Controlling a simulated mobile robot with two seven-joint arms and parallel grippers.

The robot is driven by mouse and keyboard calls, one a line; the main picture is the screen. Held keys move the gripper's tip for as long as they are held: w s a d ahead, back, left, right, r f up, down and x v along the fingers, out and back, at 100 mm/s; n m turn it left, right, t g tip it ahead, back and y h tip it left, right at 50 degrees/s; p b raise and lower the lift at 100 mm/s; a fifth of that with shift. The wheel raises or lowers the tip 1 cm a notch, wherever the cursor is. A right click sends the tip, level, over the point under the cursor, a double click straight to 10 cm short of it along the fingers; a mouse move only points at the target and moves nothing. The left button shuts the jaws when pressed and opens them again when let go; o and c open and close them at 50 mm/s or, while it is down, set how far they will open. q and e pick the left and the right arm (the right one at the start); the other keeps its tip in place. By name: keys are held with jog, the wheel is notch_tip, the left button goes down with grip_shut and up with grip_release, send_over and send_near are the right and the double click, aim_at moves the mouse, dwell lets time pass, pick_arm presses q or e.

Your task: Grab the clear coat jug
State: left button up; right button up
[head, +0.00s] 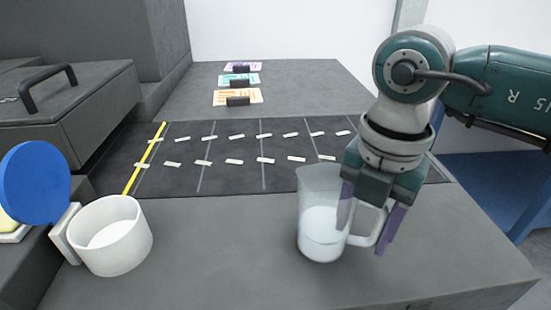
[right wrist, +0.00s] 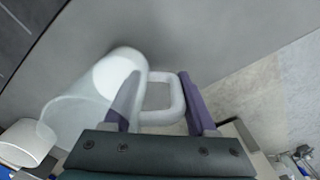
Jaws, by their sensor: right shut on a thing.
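The clear coat jug (head: 322,225) is a see-through jug with whitish liquid in its lower part and a pale handle on its right side. It stands upright at the front of the grey bench, right of the middle. My right gripper (head: 365,236) comes down over the handle from above, its purple fingers either side of it. In the right wrist view the jug (right wrist: 85,98) lies left of the fingers, and the right gripper (right wrist: 160,80) is shut on the handle. Whether the jug's base touches the bench is unclear. My left gripper is not in view.
A white round pot (head: 110,235) and a blue disc (head: 36,183) are at the left. A dark mat (head: 240,150) with white labels and a yellow strip (head: 143,160) lies behind the jug. Coloured cards (head: 237,97) lie further back. The bench front between pot and jug is clear.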

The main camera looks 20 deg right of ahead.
grip_shut()
jog(key=shift+r, duration=0.15)
dwell(0.4)
notch_tip(320, 180, up, 20)
jog(key=shift+p, duration=0.45)
dwell(0.7)
dwell(2.8)
